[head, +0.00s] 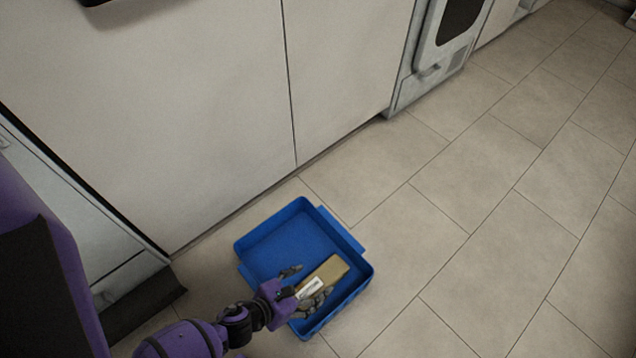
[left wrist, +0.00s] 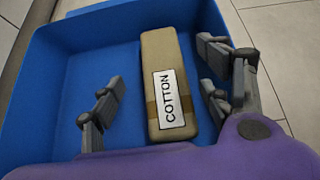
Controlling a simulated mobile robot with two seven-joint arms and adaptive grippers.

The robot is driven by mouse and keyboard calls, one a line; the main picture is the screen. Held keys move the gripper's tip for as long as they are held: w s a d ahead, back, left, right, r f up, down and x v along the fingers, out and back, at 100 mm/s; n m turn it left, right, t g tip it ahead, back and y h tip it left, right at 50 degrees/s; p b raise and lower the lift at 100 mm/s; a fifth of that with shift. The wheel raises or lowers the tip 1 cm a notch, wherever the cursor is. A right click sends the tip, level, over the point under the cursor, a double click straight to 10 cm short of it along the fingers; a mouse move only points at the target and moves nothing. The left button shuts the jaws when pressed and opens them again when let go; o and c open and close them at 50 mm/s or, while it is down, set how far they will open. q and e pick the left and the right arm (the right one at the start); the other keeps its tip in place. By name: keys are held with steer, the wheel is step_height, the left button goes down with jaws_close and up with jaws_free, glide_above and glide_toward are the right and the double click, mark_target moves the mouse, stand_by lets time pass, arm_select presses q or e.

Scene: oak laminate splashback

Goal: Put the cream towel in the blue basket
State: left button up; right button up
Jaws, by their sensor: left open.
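The cream towel (head: 330,271) is a folded, tan, block-shaped bundle with a white label; it also shows in the left wrist view (left wrist: 164,60), where the label reads COTTON. It lies within the blue basket (head: 285,240), toward the basket's near right side. The basket fills much of the left wrist view (left wrist: 60,80). My left gripper (head: 305,285) reaches into the basket from the lower left. In the left wrist view its fingers (left wrist: 162,78) are spread, one on the left and two on the right of the towel, with gaps visible. My right gripper is out of view.
The basket stands on the tiled floor (head: 480,190), close to white cabinet fronts (head: 200,100). A grey and black appliance (head: 440,50) stands farther back. A dark strip (head: 140,300) lies left of the basket. The floor to the right is clear.

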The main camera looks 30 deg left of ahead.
arm_select(q)
steer(key=p+v, duration=0.1)
steer(key=v, duration=0.5)
steer(key=shift+r+p, duration=0.2)
steer(key=shift+p, duration=0.1)
steer(key=shift+s+a+r, duration=0.15)
steer(key=shift+s+r, duration=0.05)
steer(key=shift+s, duration=0.1)
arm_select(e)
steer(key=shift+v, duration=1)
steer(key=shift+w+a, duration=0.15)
